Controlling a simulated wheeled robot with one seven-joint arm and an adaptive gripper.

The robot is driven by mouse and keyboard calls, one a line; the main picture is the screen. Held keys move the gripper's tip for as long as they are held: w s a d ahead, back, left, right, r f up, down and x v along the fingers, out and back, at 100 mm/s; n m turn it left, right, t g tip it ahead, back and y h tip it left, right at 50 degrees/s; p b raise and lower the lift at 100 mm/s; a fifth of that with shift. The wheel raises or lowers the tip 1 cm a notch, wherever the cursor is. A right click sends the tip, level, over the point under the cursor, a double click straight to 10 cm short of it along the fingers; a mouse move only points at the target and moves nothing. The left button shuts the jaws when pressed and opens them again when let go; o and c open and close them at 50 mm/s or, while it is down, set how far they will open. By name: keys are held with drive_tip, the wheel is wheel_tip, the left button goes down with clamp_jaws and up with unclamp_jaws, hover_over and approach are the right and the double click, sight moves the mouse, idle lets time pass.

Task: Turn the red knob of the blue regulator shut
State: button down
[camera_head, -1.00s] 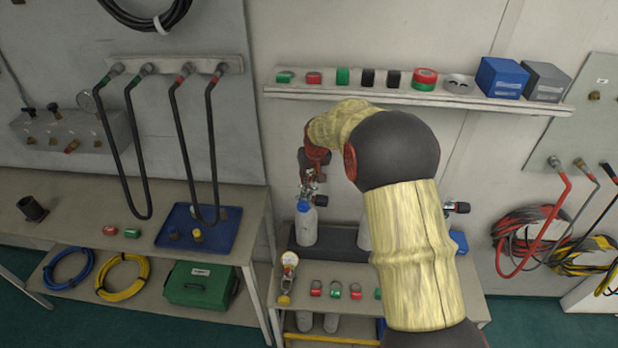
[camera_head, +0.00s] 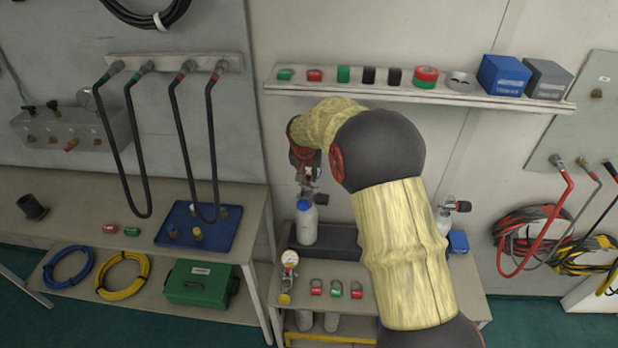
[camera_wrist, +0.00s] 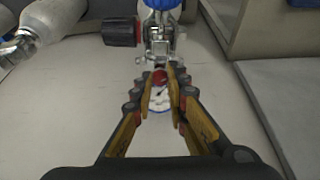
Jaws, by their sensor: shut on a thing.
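The red knob (camera_wrist: 160,77) shows in the wrist view between the fingertips of my gripper (camera_wrist: 164,82), which is shut on it. The knob is on a chrome regulator (camera_wrist: 158,45), with a blue part (camera_wrist: 161,4) above it. A round white-faced gauge (camera_wrist: 158,99) shows partly between the fingers. In the head view, my gripper is largely hidden by my wrist, above the grey cylinder (camera_head: 308,228) with a blue top (camera_head: 303,205). The regulator there is mostly covered, so the knob's turn cannot be told.
A black knob with a red end (camera_wrist: 121,32) sticks out left of the regulator. Another cylinder's valve (camera_head: 457,206) stands to the right of my arm. A shelf (camera_head: 420,95) with boxes and tape runs above. A bench (camera_head: 245,232) is at left.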

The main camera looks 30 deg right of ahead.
drive_tip(key=m+b, duration=0.1)
drive_tip(key=m+h+b, duration=0.1)
drive_tip(key=shift+w+a+f+m+g, duration=0.15)
drive_tip(key=shift+m+g, duration=0.25)
drive_tip(key=m+g+b, duration=0.1)
drive_tip(key=m, duration=0.2)
drive_tip(key=shift+w+m+h, duration=0.15)
drive_tip(key=shift+m+h, duration=0.15)
drive_tip(key=shift+m, duration=0.1)
drive_tip(key=m+g, duration=0.1)
drive_tip(key=m, duration=0.1)
drive_tip(key=shift+w+m, duration=0.15)
drive_tip(key=shift+m, duration=0.15)
drive_tip(key=shift+w+m+g+p, duration=0.15)
drive_tip(key=shift+m+g, duration=0.3)
drive_tip(key=shift+m, duration=0.55)
drive_tip(key=shift+s+m+g+p, duration=0.15)
drive_tip(key=shift+m+g, duration=0.3)
drive_tip(key=shift+m, duration=0.55)
drive_tip(key=shift+w, duration=0.1)
drive_tip(key=c, duration=1.7)
unclamp_jaws()
drive_tip(key=shift+c, duration=0.2)
drive_tip(key=shift+a+r, duration=0.1)
drive_tip(key=shift+r, duration=0.1)
